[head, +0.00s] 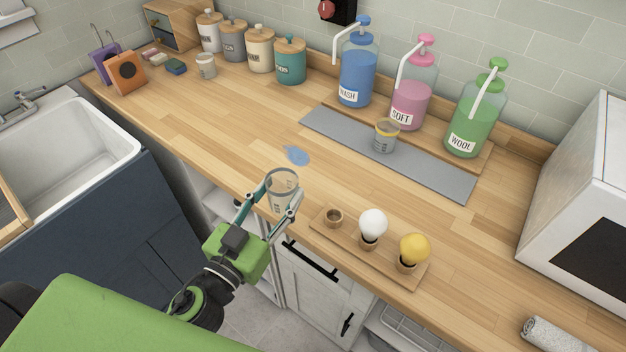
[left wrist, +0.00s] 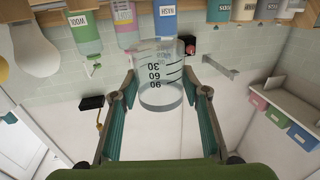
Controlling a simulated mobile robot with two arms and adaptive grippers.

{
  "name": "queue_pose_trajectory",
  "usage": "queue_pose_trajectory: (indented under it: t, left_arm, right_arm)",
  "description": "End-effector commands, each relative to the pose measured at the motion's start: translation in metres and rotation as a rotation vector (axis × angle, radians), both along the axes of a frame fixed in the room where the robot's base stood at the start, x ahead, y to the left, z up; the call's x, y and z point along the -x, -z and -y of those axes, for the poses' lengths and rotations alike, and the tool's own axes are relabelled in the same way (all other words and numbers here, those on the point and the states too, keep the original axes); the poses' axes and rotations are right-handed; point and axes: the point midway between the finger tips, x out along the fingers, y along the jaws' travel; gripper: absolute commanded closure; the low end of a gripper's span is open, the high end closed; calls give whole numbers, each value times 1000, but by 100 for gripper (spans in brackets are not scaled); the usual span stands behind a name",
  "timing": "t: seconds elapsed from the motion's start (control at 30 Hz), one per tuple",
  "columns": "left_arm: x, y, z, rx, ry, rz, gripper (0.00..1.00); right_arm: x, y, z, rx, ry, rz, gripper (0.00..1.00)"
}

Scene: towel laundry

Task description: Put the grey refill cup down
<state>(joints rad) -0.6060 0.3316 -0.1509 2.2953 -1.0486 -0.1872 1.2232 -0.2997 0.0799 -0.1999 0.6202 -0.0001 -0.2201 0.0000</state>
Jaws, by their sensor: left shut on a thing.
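The grey refill cup (head: 282,188) is clear, with a grey rim and dark measuring marks. It looks upright at the front edge of the wooden counter. In the left wrist view the cup (left wrist: 161,80) sits between the fingers and looks empty. My left gripper (head: 279,202) is shut on it, one finger on each side. I cannot tell whether its base touches the counter or hangs just above it. My right gripper is not in view.
A blue puddle (head: 296,155) lies just behind the held cup. A wooden holder (head: 388,262) with a white and a yellow bulb-shaped piece is to its right. Blue, pink and green pump bottles (head: 468,125) line the back. The counter left of the puddle is clear.

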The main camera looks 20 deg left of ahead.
Motion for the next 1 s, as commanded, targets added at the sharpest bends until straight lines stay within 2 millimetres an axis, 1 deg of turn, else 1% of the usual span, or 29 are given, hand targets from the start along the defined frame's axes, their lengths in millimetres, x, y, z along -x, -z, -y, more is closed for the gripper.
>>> queue_pose_trajectory:
  t: [0.07, 0.17, 0.4, 0.5, 0.6, 0.77, 0.87, 0.93, 1.0]
  left_arm:
    - [-6, 2, 1, 0, -1, 2, 74]
    - [-22, 8, 3, -1, 0, 2, 74]
    - [-74, 36, 11, -2, -1, 3, 74]
    - [-91, 47, 14, 0, -2, 2, 74]
    - [-102, 53, 16, 0, 0, 1, 74]
    - [-113, 59, 17, 1, -1, 2, 74]
    - [-126, 66, 20, 0, -1, 1, 74]
    - [-133, 74, 21, 1, -1, 1, 74]
    - [-137, 76, 21, 1, 0, 1, 74]
  right_arm:
    - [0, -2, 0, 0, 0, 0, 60]
    - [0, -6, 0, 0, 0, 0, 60]
    - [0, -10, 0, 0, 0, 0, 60]
    - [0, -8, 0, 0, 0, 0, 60]
    - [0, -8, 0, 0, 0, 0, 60]
    - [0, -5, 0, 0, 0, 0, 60]
    - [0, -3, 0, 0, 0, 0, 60]
    - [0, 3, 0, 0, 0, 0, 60]
    - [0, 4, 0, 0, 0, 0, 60]
